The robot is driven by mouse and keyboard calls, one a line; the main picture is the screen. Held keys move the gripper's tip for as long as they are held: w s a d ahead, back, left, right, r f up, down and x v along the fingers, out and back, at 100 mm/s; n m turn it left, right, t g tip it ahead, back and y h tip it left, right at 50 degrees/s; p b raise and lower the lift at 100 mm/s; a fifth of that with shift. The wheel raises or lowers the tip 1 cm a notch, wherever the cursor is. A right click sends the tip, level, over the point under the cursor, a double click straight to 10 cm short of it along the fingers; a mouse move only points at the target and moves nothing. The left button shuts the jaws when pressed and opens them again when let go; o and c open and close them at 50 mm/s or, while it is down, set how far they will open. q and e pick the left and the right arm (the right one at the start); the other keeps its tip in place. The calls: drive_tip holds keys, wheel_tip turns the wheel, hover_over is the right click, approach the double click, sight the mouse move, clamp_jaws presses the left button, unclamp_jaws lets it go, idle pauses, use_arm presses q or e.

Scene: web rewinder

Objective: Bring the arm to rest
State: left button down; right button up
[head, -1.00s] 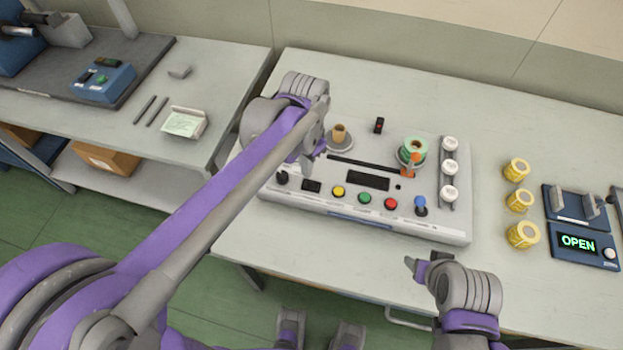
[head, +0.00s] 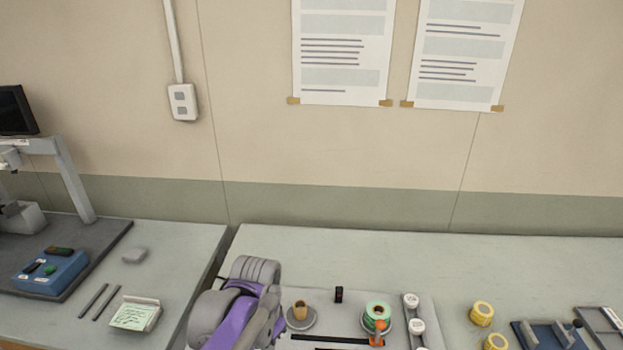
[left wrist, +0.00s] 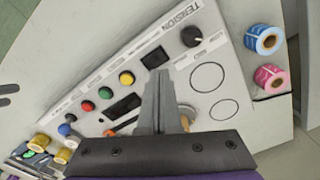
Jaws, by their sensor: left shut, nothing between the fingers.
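My left gripper (left wrist: 160,75) is shut and empty in the left wrist view, its fingers over the white control panel of the rewinder (left wrist: 205,65). The panel bears a black tension knob (left wrist: 191,36) and several coloured buttons. In the head view my left arm (head: 240,310) reaches up from the bottom edge beside the rewinder (head: 345,298), left of a spindle with a tan core (head: 300,311). Its fingertips are not visible there. A green roll (head: 377,314) sits on the right spindle. My right gripper is in neither current view.
A blue roll (left wrist: 265,40) and a pink roll (left wrist: 270,78) stand beside the panel. Yellow rolls (head: 481,314) stand right of the rewinder. A side bench at left holds a blue box (head: 50,272) and a card holder (head: 136,314). Bare tabletop lies behind the rewinder.

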use_arm(q)
drive_tip(key=s+a+f+n+t, duration=0.1)
drive_tip(key=s+a+n+t, duration=0.1)
drive_tip(key=s, duration=0.5)
drive_tip(key=s+a+f+n+t+p, duration=0.1)
drive_tip(key=s+a+f+n+t, duration=0.1)
drive_tip(key=s, duration=0.5)
drive_tip(key=shift+a+n+t, duration=0.7)
drive_tip(key=shift+a+n, duration=0.4)
drive_tip(key=shift+a, duration=0.15)
drive_tip(key=shift+w+f, duration=0.1)
